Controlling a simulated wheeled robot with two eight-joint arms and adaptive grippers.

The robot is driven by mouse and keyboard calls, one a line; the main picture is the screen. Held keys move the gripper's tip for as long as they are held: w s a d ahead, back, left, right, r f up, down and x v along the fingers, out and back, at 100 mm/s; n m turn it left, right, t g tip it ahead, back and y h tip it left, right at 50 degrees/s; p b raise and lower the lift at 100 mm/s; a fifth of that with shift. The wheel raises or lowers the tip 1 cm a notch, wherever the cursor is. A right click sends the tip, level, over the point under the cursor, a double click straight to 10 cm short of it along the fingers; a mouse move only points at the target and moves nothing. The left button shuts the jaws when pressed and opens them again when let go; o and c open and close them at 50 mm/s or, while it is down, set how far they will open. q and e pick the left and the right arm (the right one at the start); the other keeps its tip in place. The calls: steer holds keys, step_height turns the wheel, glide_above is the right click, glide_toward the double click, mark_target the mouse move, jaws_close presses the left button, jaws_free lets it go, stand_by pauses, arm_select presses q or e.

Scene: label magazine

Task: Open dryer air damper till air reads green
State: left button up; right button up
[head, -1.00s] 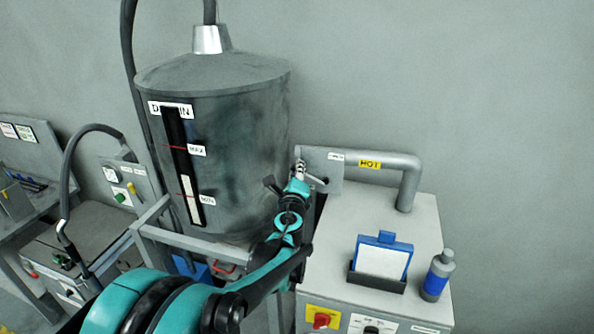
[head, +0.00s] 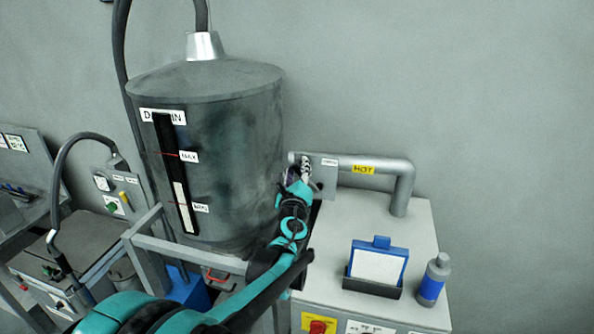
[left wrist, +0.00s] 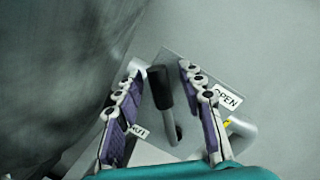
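The damper plate (left wrist: 205,75) stands on the hot-air pipe beside the dryer hopper and bears an OPEN label (left wrist: 227,97) at right and a partly hidden second label (left wrist: 138,130) at lower left. A black-gripped damper lever (left wrist: 160,88) shows between the fingers in the left wrist view. My left gripper (left wrist: 158,80) is open around the lever, with gaps on both sides. In the head view my left gripper (head: 297,172) is at the plate (head: 325,172), hiding the lever. No air reading can be made out. My right gripper is not in view.
The large grey hopper (head: 235,140) is close to the left of my gripper. The pipe (head: 385,167) has a yellow HOT label. On the cabinet (head: 425,225) stand a blue card holder (head: 378,263) and a bottle (head: 434,279). A red-yellow switch (head: 318,325) is in front.

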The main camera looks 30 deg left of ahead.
arm_select(q)
steer(key=v, duration=1.2)
stand_by(0.3)
